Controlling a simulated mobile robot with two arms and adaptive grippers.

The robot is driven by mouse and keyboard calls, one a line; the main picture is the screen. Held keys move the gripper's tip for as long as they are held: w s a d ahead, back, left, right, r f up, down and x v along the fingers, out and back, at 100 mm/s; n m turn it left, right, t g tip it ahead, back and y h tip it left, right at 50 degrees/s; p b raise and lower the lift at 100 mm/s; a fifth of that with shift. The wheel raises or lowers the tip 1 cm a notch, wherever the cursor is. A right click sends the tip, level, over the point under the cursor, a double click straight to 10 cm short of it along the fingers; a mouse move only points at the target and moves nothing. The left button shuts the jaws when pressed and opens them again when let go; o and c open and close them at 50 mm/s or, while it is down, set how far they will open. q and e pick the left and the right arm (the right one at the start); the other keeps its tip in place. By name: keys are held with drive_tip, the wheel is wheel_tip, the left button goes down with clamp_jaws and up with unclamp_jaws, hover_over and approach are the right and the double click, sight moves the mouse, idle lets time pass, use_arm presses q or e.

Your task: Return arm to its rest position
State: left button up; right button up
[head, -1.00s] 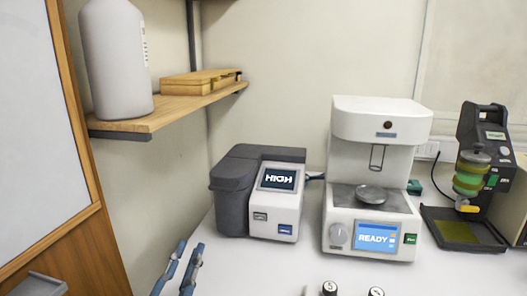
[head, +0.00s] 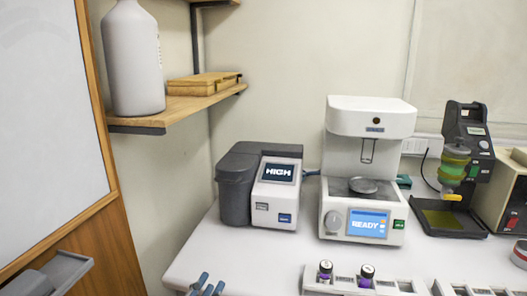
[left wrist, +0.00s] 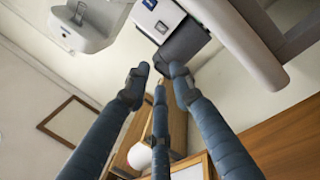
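My left gripper (head: 207,285) shows at the bottom edge of the head view, with only its blue fingertips in sight. They stand apart over the near left edge of the white table, in front of the grey and white analyzer. The left wrist view shows its blue fingers (left wrist: 160,78) with gaps between them and nothing held. The gripper is open and empty. The rest of the left arm is hidden below the head view. My right gripper is in neither view.
The analyzer (head: 276,190) reads HIGH. A white machine (head: 370,115) reads READY. A rack (head: 340,284) holding small vials stands at the front. A black device (head: 467,150) is at right. A wooden shelf (head: 190,105) carries a large bottle (head: 133,60) at left.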

use_arm(q)
drive_tip(key=s+f+m+g+y, duration=0.1)
drive_tip(key=s+f+m+g, duration=0.3)
drive_tip(key=f, duration=0.4)
drive_tip(key=s+f+m+g+y, duration=0.1)
drive_tip(key=s+f+m+g, duration=0.35)
drive_tip(key=f, duration=0.45)
drive_tip(key=s+a+f+m+g+y, duration=0.2)
drive_tip(key=s+a+f+g, duration=0.15)
drive_tip(key=s, duration=0.45)
drive_tip(key=s+a+f+m+g+y, duration=0.25)
drive_tip(key=s+a+f, duration=0.25)
drive_tip(key=s, duration=0.3)
wheel_tip(320, 180, down, 24)
drive_tip(key=s+g, duration=0.1)
drive_tip(key=g, duration=0.1)
drive_tip(key=s+a+f, duration=0.3)
drive_tip(key=s+f, duration=1.5)
drive_tip(key=shift+n+g, duration=0.3)
drive_tip(key=shift+g, duration=0.15)
drive_tip(key=shift+a+f, duration=0.1)
